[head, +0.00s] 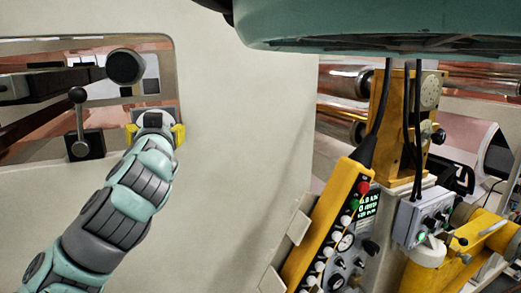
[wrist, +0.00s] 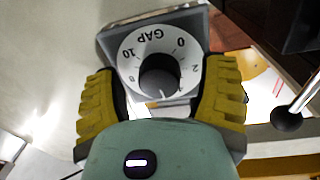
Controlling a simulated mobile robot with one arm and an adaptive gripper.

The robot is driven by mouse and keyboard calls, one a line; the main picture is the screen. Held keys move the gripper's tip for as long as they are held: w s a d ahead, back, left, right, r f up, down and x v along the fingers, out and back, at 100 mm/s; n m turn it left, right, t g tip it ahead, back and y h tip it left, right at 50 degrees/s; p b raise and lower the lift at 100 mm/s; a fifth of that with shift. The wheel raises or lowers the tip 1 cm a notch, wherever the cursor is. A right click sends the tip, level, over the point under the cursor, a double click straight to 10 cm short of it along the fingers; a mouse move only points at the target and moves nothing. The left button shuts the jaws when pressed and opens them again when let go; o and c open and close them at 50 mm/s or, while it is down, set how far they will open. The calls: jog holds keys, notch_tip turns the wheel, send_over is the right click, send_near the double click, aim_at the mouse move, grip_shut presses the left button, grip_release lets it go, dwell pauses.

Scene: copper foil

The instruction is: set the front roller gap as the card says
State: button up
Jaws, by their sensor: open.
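The round white GAP dial (wrist: 131,52) sits on a grey plate in the wrist view, with 0, 2, 8 and 10 readable. A black knob (wrist: 159,72) stands at its centre; I cannot tell its exact setting. In the head view the dial (head: 152,117) is partly hidden by my wrist. My gripper (wrist: 163,78) is open, its yellow fingers on either side of the dial and knob, apart from the knob as far as I can tell. It also shows in the head view (head: 156,130). I cannot identify a readable card.
A ball-ended lever (head: 78,120) stands left of the dial; its dark ball (wrist: 286,118) is close right in the wrist view. A round black knob (head: 125,66) sits above. A yellow control panel (head: 322,225) and steel rollers (head: 342,82) are to the right.

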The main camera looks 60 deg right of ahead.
jog(key=c, duration=1.2)
jog(key=shift+m+b, duration=0.55)
jog(key=shift+m, duration=0.05)
jog(key=shift+c, duration=0.2)
jog(key=o, duration=1.2)
jog(key=shift+o, duration=0.2)
jog(key=shift+r, duration=0.1)
notch_tip(320, 180, up, 10)
jog(key=shift+f, duration=0.1)
